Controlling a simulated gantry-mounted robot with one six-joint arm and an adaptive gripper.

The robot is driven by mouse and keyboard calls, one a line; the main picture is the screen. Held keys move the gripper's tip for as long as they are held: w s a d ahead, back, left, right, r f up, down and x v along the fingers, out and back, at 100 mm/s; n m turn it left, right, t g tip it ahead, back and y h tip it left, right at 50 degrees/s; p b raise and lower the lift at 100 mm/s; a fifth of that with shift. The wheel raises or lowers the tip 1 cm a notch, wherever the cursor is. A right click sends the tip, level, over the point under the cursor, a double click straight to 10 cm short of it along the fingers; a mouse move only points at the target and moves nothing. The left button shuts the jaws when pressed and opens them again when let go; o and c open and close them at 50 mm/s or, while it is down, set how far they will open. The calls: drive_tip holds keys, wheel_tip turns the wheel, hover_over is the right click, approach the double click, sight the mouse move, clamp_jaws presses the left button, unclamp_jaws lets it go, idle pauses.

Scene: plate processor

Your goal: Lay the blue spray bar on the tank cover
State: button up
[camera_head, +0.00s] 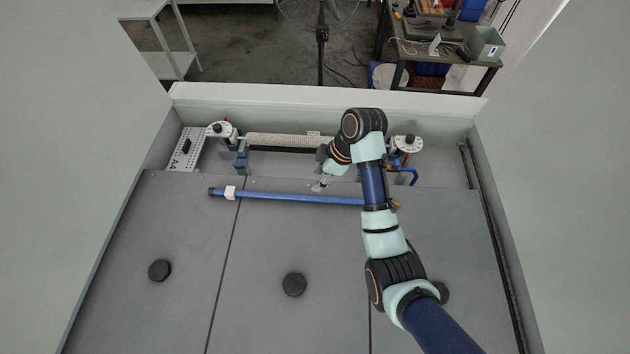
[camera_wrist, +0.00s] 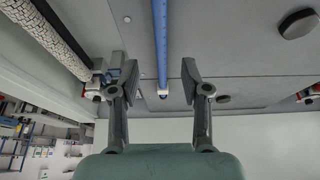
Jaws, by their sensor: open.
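The blue spray bar (camera_head: 285,196) lies lengthwise across the back of the grey tank cover (camera_head: 270,240), with a white clip (camera_head: 230,192) near its left end. In the wrist view the bar (camera_wrist: 161,45) runs down from the top edge and ends at a white piece between my fingers. My gripper (camera_head: 321,184) is open and empty near the bar's middle, fingers pointing down. In the wrist view its fingertips (camera_wrist: 160,78) appear on either side of the bar, apart from it; I cannot tell the height gap.
A pale textured roller (camera_head: 290,141) lies behind the cover between two brackets with black knobs (camera_head: 220,129). Several black round knobs (camera_head: 294,284) stand on the cover. White walls close in the sides and back. The cover's front left and middle are otherwise clear.

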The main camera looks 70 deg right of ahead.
idle(0.4)
drive_tip(key=w+a+r+m+t+h, duration=0.1)
drive_tip(key=w+a+r+t, duration=0.15)
drive_tip(key=w+a, duration=0.65)
drive_tip(key=w+a+r+t+h, duration=0.1)
drive_tip(key=w+a+r, duration=0.35)
drive_tip(key=a, duration=0.75)
drive_tip(key=a+r+m+t, duration=0.1)
drive_tip(key=a+r, duration=0.3)
drive_tip(key=a, duration=0.6)
drive_tip(key=s+a+r+t+y, duration=0.1)
drive_tip(key=a+r+t, duration=0.3)
drive_tip(key=a, duration=0.7)
drive_tip(key=shift+r+m, duration=0.4)
